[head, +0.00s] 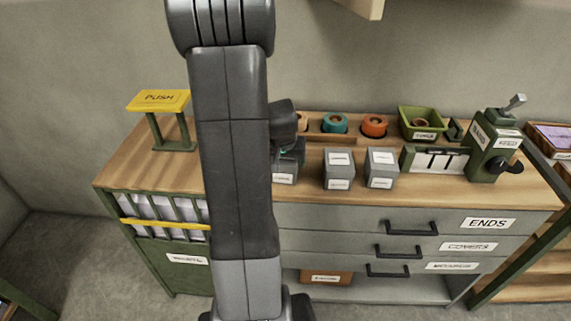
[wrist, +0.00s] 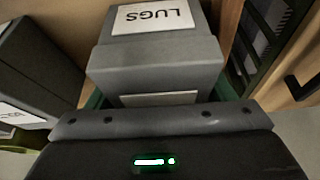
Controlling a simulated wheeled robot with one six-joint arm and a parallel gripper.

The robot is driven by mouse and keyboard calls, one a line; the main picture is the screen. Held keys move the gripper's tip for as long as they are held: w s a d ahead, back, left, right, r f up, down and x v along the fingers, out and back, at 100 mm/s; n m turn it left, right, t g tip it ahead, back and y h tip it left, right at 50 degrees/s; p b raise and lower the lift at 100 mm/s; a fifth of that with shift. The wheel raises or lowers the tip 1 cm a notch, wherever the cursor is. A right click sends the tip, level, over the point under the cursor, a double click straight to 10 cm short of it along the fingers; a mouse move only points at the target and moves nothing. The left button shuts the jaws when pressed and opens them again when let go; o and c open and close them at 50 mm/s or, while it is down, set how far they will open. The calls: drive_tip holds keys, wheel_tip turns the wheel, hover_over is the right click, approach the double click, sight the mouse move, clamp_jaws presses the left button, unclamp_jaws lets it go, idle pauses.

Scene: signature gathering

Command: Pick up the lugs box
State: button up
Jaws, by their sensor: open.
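The lugs box (wrist: 155,65) is a grey box with a white LUGS label, upside down in the wrist view. It sits straight ahead of my gripper (wrist: 160,97), whose green fingers show partly at its left and right sides. My gripper is open, and contact with the box cannot be made out. In the head view, a grey box (head: 285,174) stands on the wooden top at my gripper (head: 289,151), partly hidden by my arm; its label is too small to read.
Two similar grey boxes (head: 339,168) (head: 381,166) stand to the right; a neighbouring grey box (wrist: 35,70) shows at left in the wrist view. Coloured cups (head: 374,125) and a green bin (head: 422,122) are behind. A green lever device (head: 492,146) and yellow PUSH stand (head: 158,102) flank them.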

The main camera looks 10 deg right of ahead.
drive_tip(key=c, duration=0.8)
drive_tip(key=shift+o, duration=0.2)
drive_tip(key=shift+r, duration=0.1)
